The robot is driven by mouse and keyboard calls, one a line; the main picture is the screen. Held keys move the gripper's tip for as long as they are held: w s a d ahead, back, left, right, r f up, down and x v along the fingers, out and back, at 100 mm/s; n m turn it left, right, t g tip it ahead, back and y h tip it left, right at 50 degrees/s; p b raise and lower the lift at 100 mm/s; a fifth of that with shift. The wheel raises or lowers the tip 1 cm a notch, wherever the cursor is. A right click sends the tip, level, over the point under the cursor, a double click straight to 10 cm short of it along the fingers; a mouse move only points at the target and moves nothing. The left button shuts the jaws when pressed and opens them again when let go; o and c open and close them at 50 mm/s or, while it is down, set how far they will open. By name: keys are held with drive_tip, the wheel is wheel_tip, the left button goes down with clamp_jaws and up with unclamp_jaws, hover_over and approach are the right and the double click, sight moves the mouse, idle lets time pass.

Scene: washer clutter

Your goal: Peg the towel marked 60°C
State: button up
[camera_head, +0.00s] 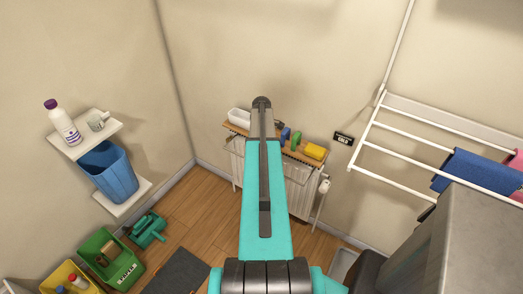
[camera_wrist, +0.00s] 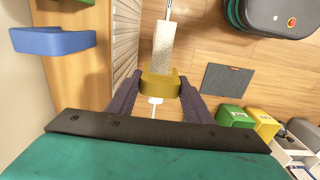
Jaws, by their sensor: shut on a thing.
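My gripper (camera_wrist: 160,90) is shut on a yellow peg-like piece (camera_wrist: 160,85), with one dark finger on each side of it. In the head view my arm hides the gripper. A yellow piece (camera_head: 315,151) shows at the right end of the shelf above the radiator; I cannot tell whether it is the held one. Blue (camera_head: 285,134) and green (camera_head: 295,140) pieces stand left of it. The blue piece also shows in the wrist view (camera_wrist: 52,41). A blue towel (camera_head: 475,171) and a pink towel (camera_head: 516,162) hang on the wall rack at right. No 60°C mark is readable.
The white drying rack (camera_head: 400,154) juts from the right wall, above a grey appliance (camera_head: 440,245). The wooden shelf (camera_wrist: 75,80) and radiator (camera_head: 300,190) lie along the back wall. Green (camera_head: 110,262) and yellow (camera_head: 65,280) bins stand at lower left.

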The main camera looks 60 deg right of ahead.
drive_tip(key=shift+f+b, duration=1.7)
drive_tip(key=shift+f, duration=1.6)
drive_tip(key=o, duration=1.2)
drive_tip(key=shift+r, duration=0.15)
drive_tip(key=shift+r+p, duration=1.85)
drive_tip(key=shift+r, duration=2)
